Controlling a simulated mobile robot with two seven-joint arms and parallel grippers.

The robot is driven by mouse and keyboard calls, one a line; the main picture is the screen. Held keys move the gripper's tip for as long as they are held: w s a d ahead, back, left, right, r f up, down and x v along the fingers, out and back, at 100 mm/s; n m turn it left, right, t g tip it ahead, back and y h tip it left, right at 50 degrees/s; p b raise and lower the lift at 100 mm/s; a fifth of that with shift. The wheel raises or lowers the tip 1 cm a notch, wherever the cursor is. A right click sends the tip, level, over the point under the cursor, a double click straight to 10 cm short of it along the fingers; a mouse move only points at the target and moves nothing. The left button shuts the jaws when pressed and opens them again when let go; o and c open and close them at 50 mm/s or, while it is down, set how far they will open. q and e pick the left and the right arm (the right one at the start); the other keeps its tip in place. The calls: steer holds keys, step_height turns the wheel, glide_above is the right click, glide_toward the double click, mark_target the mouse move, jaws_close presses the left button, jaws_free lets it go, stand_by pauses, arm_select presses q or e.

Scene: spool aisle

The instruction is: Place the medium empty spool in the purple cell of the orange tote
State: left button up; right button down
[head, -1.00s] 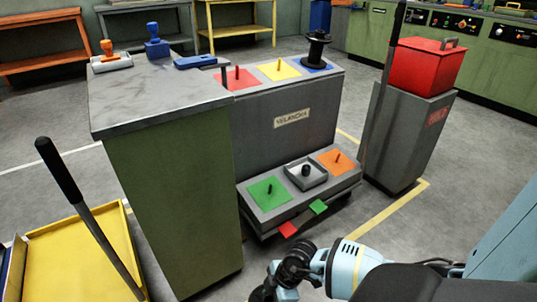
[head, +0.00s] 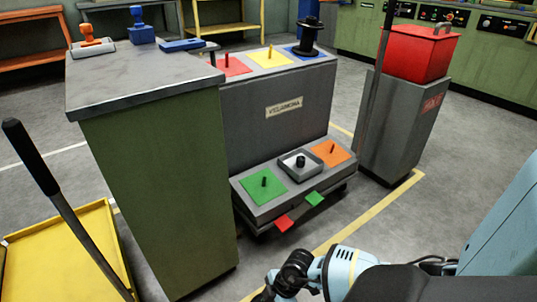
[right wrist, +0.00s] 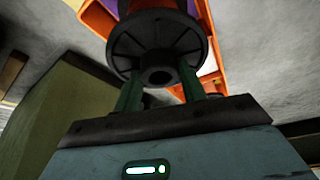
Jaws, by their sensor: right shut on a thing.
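In the right wrist view my right gripper (right wrist: 160,90) is shut on a dark empty spool (right wrist: 158,45), its green fingers on either side. The spool's round flange with a centre hole faces the camera. Behind the spool are parts of the orange tote (right wrist: 213,28), with a bit of purple cell (right wrist: 109,5) at the top left. The spool hides much of the tote, and whether they touch I cannot tell. In the head view neither the tote nor the held spool can be made out. My left gripper is not in view.
A grey stepped stand (head: 275,105) has coloured squares with pegs, and another black spool (head: 308,38) stands on its blue square. A green cabinet (head: 160,185) stands left of it, a red box (head: 415,52) on a grey pedestal right. A yellow tray (head: 75,255) is at lower left.

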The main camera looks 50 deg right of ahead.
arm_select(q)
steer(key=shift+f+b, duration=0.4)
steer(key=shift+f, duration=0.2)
arm_select(e)
steer(key=shift+w+f, duration=0.15)
steer(key=shift+f, duration=0.85)
steer(key=c, duration=0.8)
jaws_free()
arm_select(q)
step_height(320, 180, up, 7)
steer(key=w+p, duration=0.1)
steer(key=p, duration=0.5)
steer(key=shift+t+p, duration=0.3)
arm_select(e)
steer(key=v, duration=1.2)
